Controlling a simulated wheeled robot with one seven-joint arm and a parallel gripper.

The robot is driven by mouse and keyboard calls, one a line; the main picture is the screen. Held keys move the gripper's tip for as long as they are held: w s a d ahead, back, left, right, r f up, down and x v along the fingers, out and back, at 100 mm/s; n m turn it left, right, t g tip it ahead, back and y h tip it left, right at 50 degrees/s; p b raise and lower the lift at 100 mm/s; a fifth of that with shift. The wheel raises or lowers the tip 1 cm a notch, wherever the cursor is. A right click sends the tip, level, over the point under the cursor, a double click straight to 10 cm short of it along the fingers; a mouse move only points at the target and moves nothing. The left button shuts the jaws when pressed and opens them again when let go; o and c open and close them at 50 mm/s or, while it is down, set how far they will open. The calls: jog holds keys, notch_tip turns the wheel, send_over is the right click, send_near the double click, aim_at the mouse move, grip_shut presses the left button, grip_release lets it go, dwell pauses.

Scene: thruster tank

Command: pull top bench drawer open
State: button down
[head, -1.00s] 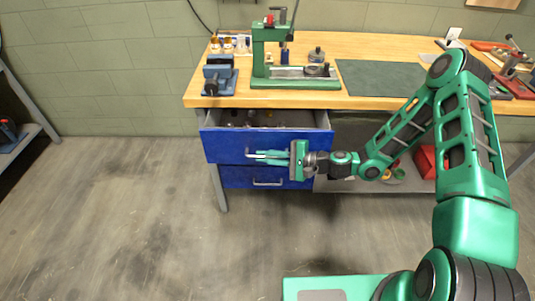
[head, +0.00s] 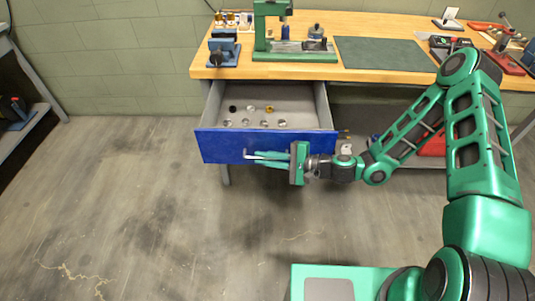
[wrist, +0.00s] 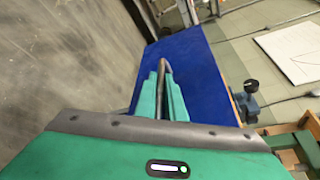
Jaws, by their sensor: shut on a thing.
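The top bench drawer (head: 215,147) has a blue front and is pulled well out from under the wooden bench top. Its grey inside shows several small round parts. My gripper (head: 268,161) is at the drawer front, its green fingers shut on the metal drawer handle (head: 250,154). In the wrist view the fingers (wrist: 162,95) close on both sides of the handle (wrist: 164,70), with the blue drawer front (wrist: 200,75) beyond. The lower drawer is hidden behind the open one.
The bench top (head: 318,72) carries a blue vise (head: 223,48), a green press (head: 268,30) and a dark green mat (head: 390,53). A shelf with a red item (head: 434,145) lies under the bench at right. The floor (head: 130,200) before the drawer is clear.

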jog(key=c, duration=2.1)
grip_release()
jog(key=v, duration=1)
jog(key=shift+d+r, duration=0.1)
jog(key=shift+d, duration=0.3)
